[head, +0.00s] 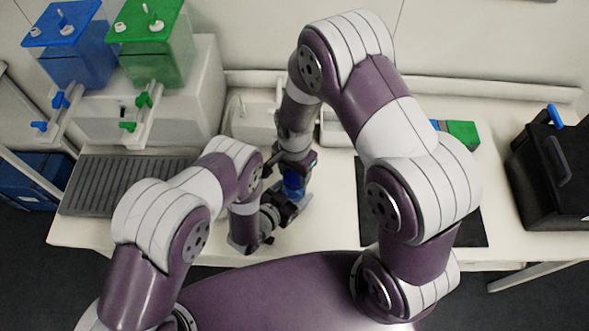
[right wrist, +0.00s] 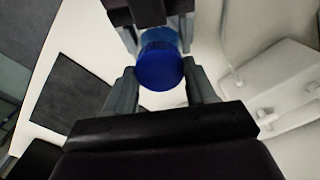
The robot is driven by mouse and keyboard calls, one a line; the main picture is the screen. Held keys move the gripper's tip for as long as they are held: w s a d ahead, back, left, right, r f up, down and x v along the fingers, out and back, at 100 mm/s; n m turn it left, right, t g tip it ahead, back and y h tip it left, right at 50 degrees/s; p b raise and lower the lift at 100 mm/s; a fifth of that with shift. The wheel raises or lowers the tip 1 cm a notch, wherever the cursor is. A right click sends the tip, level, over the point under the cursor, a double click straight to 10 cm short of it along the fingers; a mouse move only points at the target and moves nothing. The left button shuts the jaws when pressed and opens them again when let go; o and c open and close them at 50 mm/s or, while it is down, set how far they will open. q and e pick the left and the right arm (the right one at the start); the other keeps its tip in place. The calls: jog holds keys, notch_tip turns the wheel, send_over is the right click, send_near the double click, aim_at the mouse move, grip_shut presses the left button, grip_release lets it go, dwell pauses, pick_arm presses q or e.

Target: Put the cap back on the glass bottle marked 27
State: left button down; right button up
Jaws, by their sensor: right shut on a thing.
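A dark blue cap (right wrist: 161,69) shows in the right wrist view between the fingers of my right gripper (right wrist: 162,88), which is shut on it. Just behind the cap is a lighter blue, see-through bottle (right wrist: 158,36), with no number readable. My left gripper (right wrist: 157,28) comes from the top of that view, its fingers at both sides of the bottle, and seems shut on it. In the head view my right gripper (head: 298,165) is above my left gripper (head: 280,208), with the blue bottle (head: 293,186) between them. Whether the cap is seated cannot be told.
A grey ribbed mat (head: 125,185) lies at the left. Tanks with blue (head: 68,22) and green (head: 146,20) lids stand behind it. A dark mat (head: 468,228) lies partly behind my right arm. A black box (head: 553,170) stands at the right. A green block (head: 462,134) lies at the back.

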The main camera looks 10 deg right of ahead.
jog(key=m, duration=1)
jog(key=shift+s, duration=0.1)
jog(key=m, duration=0.9)
jog(key=o, duration=1)
jog(key=shift+s+r, duration=0.1)
jog(key=shift+r, duration=2.15)
